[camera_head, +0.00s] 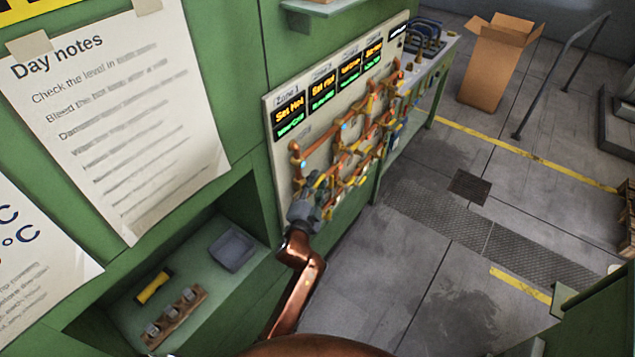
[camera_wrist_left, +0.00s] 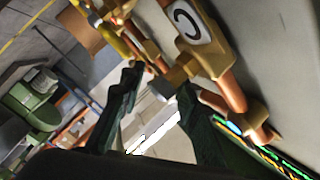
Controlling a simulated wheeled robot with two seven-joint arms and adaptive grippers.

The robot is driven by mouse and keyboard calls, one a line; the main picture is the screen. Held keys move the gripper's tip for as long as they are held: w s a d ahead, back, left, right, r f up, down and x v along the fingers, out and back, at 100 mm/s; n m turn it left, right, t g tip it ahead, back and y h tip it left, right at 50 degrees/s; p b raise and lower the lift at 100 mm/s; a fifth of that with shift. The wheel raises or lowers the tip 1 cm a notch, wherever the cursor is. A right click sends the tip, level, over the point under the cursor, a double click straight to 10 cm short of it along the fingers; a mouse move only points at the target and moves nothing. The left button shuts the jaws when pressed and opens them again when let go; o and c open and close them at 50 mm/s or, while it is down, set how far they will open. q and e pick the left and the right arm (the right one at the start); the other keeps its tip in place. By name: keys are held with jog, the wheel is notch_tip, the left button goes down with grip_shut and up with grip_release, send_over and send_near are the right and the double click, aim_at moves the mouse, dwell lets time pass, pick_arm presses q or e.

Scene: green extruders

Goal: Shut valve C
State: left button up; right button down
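Valve C's lever position is unclear. In the head view the pipework (camera_head: 345,165) runs along a panel on the green machine. My left gripper (camera_head: 305,213) is at the near lower end of this pipework. In the wrist view my left gripper (camera_wrist_left: 158,88) has its two dark fingers apart, with the brass fitting just beyond and between their tips. I see nothing held, and contact cannot be told. My right gripper is not in view.
Zone displays (camera_head: 322,90) line the panel's top. A green shelf recess (camera_head: 230,285) at lower left holds a yellow torch (camera_head: 154,287) and a grey tray (camera_head: 232,250). An open cardboard box (camera_head: 492,70) stands at the back.

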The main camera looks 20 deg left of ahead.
pick_arm(q)
jog(key=shift+w, duration=0.1)
jog(key=shift+c, duration=0.6)
grip_shut()
